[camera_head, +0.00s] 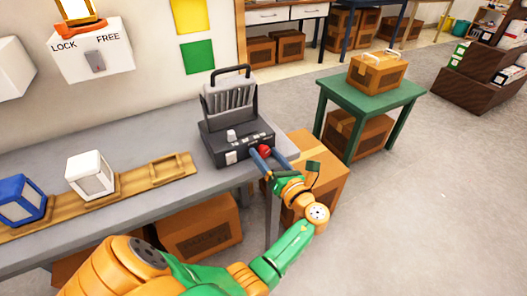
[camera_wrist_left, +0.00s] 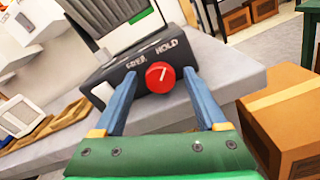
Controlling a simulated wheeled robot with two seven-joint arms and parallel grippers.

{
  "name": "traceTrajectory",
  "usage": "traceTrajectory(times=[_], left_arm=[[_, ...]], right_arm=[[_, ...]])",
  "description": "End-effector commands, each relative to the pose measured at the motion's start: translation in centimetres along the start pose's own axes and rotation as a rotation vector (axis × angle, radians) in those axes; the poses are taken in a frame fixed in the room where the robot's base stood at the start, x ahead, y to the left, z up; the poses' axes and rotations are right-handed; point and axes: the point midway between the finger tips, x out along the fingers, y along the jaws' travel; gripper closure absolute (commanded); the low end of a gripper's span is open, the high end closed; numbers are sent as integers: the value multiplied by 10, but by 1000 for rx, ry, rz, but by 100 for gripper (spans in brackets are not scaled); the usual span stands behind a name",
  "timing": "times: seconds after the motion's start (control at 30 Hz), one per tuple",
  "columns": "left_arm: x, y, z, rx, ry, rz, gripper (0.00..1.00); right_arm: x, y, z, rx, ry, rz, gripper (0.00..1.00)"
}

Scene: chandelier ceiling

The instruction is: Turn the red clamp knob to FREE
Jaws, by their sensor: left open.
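The red clamp knob (camera_head: 264,150) sits on the front face of a dark clamp device (camera_head: 212,143) near the right end of the grey bench. In the left wrist view the red knob (camera_wrist_left: 160,77) has a white pointer line, tilted up to the right, below the labels FREE and HOLD. My left gripper (camera_head: 264,153) is open, with its blue fingers reaching toward the knob. In the left wrist view the fingers (camera_wrist_left: 163,75) stand on either side of the knob, with gaps showing. My right gripper is not in view.
A wooden rack (camera_head: 130,187) with a white lantern-like block (camera_head: 90,174) and a blue one (camera_head: 20,200) lies on the bench (camera_head: 120,147). A LOCK/FREE wall box (camera_head: 92,50) hangs behind. A cardboard box (camera_head: 318,172) and green table (camera_head: 370,95) stand to the right.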

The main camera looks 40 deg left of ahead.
Motion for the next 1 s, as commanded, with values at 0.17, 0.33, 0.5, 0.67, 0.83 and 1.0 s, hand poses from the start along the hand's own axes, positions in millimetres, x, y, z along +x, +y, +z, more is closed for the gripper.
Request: traceTrajectory(times=[0.17, 0.33, 0.5, 0.67, 0.83, 1.0], left_arm=[[0, 0, 0, 0, 1, -1, 53], [0, 0, -1, 0, 1, -1, 99], [0, 0, -1, -4, 2, -1, 100], [0, 0, -1, -45, 2, -1, 100], [0, 0, -1, -144, 3, -1, 100], [0, 0, -2, -274, 3, -2, 100]], right_arm=[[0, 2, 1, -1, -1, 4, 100], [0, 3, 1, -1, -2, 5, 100], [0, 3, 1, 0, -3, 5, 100], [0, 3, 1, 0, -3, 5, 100], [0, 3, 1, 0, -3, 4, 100], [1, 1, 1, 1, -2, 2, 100]])
